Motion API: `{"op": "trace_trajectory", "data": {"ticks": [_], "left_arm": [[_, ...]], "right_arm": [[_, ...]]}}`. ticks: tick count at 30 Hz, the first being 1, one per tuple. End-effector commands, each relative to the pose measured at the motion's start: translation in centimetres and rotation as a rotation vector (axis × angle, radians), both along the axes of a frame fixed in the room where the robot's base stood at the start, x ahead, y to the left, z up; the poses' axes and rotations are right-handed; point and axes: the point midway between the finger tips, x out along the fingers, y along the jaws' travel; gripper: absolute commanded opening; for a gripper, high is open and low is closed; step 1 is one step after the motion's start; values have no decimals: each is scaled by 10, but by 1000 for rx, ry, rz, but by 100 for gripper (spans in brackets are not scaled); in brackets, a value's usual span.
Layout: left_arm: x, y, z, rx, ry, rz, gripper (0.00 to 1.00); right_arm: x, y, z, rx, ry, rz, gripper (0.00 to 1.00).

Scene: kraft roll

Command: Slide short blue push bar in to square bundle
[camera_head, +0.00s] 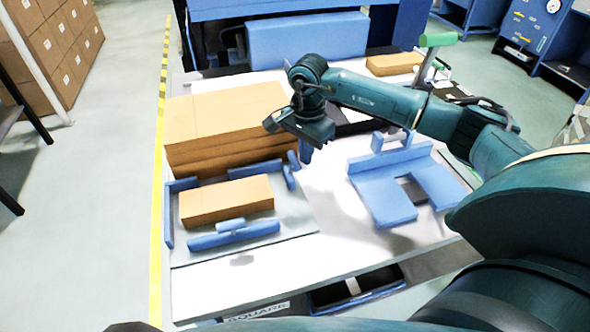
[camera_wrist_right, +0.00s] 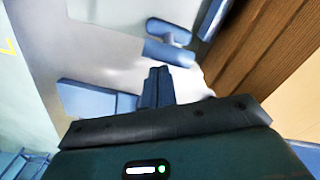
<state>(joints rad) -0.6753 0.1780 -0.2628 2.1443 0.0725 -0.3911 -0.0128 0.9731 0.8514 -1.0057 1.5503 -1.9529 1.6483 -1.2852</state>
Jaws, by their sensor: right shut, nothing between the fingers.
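A brown bundle (camera_head: 227,201) lies flat on a grey mat, with blue bars around it. The short blue push bar (camera_head: 290,176) stands at the bundle's right side, a gap away from it. A longer blue push bar with a handle (camera_head: 233,236) lies along its front. My right gripper (camera_head: 305,153) is shut and empty, pointing down just behind and above the short bar. In the right wrist view, its closed fingers (camera_wrist_right: 157,86) show in front of a blue bar (camera_wrist_right: 168,53); whether they touch is unclear. My left gripper is not in view.
A taller brown stack (camera_head: 225,125) stands behind the bundle, close to my right gripper. Fixed blue rails (camera_head: 168,213) edge the mat's left and back. A blue U-shaped fixture (camera_head: 385,190) stands at right. White table is bare between the mat and this fixture.

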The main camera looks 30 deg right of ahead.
Motion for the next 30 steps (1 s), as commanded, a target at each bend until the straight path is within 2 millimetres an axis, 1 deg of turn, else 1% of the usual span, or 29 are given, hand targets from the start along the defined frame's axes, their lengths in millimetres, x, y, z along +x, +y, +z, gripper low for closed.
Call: {"op": "trace_trajectory", "data": {"ticks": [1, 3, 18, 21, 30], "left_arm": [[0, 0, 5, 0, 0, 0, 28], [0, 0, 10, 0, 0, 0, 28], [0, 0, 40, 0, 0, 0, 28], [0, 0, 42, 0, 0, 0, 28], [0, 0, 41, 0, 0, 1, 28]], "right_arm": [[0, 0, 7, -1, -1, 0, 0], [0, 0, 14, 0, -2, 0, 0], [0, 0, 64, -1, -1, 0, 0], [0, 0, 67, -1, 0, 0, 0], [0, 0, 66, 0, 0, 0, 0]]}}
